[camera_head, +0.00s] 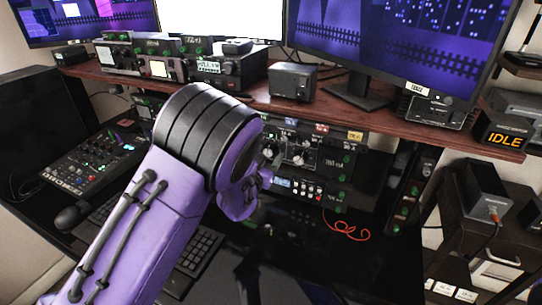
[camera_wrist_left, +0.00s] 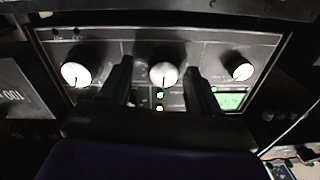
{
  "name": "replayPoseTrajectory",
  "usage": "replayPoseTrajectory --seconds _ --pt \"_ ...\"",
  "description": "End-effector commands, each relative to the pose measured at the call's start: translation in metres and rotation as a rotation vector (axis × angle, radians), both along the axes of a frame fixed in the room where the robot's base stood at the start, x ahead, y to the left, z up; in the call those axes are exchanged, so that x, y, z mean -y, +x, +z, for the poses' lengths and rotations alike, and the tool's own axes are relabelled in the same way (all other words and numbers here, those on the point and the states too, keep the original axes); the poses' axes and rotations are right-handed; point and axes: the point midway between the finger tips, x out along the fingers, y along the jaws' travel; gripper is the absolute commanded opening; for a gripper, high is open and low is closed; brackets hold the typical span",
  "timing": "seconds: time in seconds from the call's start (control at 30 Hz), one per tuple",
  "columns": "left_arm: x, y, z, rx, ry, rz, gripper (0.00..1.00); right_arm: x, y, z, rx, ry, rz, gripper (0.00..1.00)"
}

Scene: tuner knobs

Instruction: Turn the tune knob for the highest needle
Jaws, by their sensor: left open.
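In the left wrist view, a dark tuner panel (camera_wrist_left: 120,45) carries three pale round knobs: a left one (camera_wrist_left: 75,74), a middle one (camera_wrist_left: 163,75) and a smaller right one (camera_wrist_left: 241,71). My left gripper (camera_wrist_left: 158,70) is open, with one dark finger on each side of the middle knob. I cannot tell whether the fingers touch it. A small lit green display (camera_wrist_left: 230,101) sits below the right knob, partly behind a finger; no needle can be made out. In the head view the panel's knobs (camera_head: 298,151) show beside my purple left arm, which hides the fingers.
A wooden shelf (camera_head: 340,112) with radios and a small dark box (camera_head: 292,81) runs above the panel. A mixer (camera_head: 92,160) and keyboard (camera_head: 197,250) lie on the black desk. A thin red cable (camera_head: 346,231) hangs below the rack.

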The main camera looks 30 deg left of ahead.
Motion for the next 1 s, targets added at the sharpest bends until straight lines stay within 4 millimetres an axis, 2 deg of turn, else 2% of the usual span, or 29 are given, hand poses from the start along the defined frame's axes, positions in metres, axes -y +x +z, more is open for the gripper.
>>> replayPoseTrajectory --seconds 0.03,0.17,0.2,1.0 --pt "-0.002 -0.0011 0.0 -0.001 0.0 0.003 0.53 -0.0001 0.0001 0.0 0.0 0.0 0.0 0.0" --pt "-0.0035 -0.0019 0.0001 0.0 0.0 0.006 0.11 -0.0001 0.0001 -0.0001 0.0 0.0 0.0 0.0" --pt "-0.0035 -0.0018 0.0001 0.0 0.0 0.006 0.07 -0.0001 0.0001 -0.0001 0.0 0.0 0.0 0.0" --pt "-0.0006 0.0 0.0011 0.003 -0.001 0.002 0.07 0.0 0.0001 0.0 0.0 0.0 0.0 0.0"
